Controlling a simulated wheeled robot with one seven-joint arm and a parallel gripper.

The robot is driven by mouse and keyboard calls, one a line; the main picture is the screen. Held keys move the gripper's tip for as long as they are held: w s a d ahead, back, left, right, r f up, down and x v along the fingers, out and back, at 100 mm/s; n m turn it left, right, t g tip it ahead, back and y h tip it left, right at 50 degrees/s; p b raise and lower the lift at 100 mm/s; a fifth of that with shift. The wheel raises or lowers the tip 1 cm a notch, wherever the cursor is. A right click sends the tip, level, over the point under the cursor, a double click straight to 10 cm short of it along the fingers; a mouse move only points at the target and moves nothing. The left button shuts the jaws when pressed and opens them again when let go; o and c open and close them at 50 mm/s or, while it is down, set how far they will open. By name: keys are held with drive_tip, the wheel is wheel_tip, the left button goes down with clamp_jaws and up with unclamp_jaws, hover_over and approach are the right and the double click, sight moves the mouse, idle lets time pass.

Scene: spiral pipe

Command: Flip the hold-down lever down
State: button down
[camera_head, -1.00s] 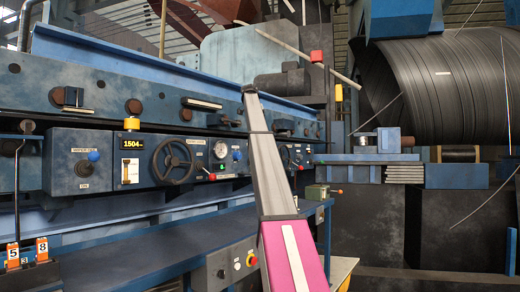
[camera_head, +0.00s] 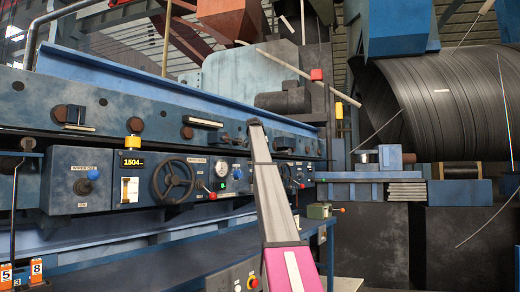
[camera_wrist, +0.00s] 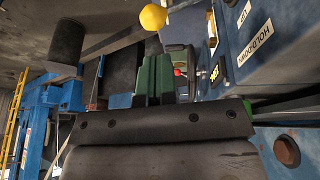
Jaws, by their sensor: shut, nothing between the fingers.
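The blue machine panel carries a handwheel (camera_head: 173,180), a gauge (camera_head: 222,168) and a blue-knobbed lever (camera_head: 93,174). A small red ball (camera_wrist: 178,72) shows beside my fingers. A dark cylinder (camera_wrist: 67,41) is at the upper left. A large black spiral pipe (camera_head: 440,100) lies at right.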

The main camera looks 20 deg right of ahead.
drive_tip(key=shift+s+x, duration=0.25)
drive_tip(key=shift+x, duration=1.25)
drive_tip(key=shift+s+x, duration=0.2)
drive_tip(key=shift+x, duration=1.35)
drive_tip(key=shift+a+f, duration=0.1)
drive_tip(key=shift+a, duration=0.05)
wheel_tip(320, 180, down, 11)
drive_tip(key=s+d+m+t+y, duration=0.1)
drive_tip(key=s+t+y, duration=0.1)
drive_tip(key=t+y, duration=0.2)
drive_tip(key=shift+s+d+m+t, duration=0.35)
drive_tip(key=shift+d+m+t, duration=0.05)
drive_tip(key=shift+t, duration=1.1)
drive_tip(key=d+v, duration=0.1)
drive_tip(key=v, duration=1.3)
drive_tip(key=shift+d, duration=0.15)
